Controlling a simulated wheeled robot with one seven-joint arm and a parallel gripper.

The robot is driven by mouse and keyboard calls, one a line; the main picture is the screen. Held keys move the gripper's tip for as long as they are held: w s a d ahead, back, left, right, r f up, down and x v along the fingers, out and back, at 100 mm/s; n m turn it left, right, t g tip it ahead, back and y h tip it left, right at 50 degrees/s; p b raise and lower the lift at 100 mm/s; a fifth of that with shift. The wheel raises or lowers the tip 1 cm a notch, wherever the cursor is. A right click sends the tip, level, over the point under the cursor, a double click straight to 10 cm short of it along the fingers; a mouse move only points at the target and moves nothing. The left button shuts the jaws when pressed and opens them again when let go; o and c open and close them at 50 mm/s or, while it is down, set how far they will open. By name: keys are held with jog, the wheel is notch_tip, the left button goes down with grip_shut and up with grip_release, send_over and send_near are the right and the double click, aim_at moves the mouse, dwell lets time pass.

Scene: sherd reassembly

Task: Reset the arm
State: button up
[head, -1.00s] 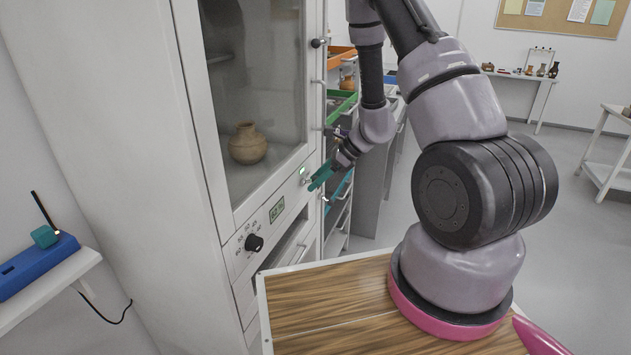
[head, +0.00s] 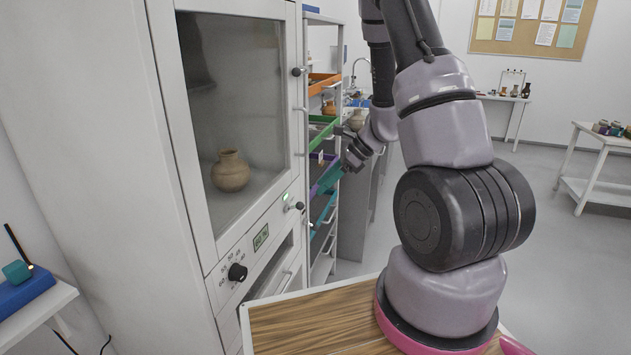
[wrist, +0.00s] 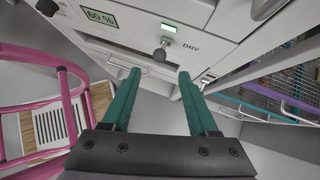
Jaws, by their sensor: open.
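My gripper (wrist: 158,88) is open in the wrist view, its two teal fingers apart with nothing between them. Beyond the fingertips is the front of the white cabinet (wrist: 215,35), with a dark knob (wrist: 160,54), a green light and the label DRY. In the head view my gripper (head: 328,179) is in front of the cabinet's right side, near the coloured drawers. My arm is bent, with its forearm hanging down to the gripper. I cannot tell the exact gap between the fingers and the cabinet.
A clay pot (head: 230,171) stands behind the cabinet's glass door. A rack with orange, green and purple trays (head: 322,84) stands right of the cabinet. A blue box (head: 25,290) sits on a shelf at left. Open floor (head: 560,240) lies to the right.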

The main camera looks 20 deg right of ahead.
jog(key=s+a+r+n, duration=0.3)
jog(key=r+n, duration=0.2)
jog(key=r, duration=0.6)
jog(key=s+d+r+n+t+h, duration=0.1)
jog(key=s+r+n+t+h, duration=0.3)
jog(key=s+r+n, duration=0.9)
jog(key=s+r+h, duration=0.2)
jog(key=s+r, duration=0.1)
jog(key=r, duration=0.4)
jog(key=shift+s+d, duration=0.35)
jog(key=shift+s, duration=0.05)
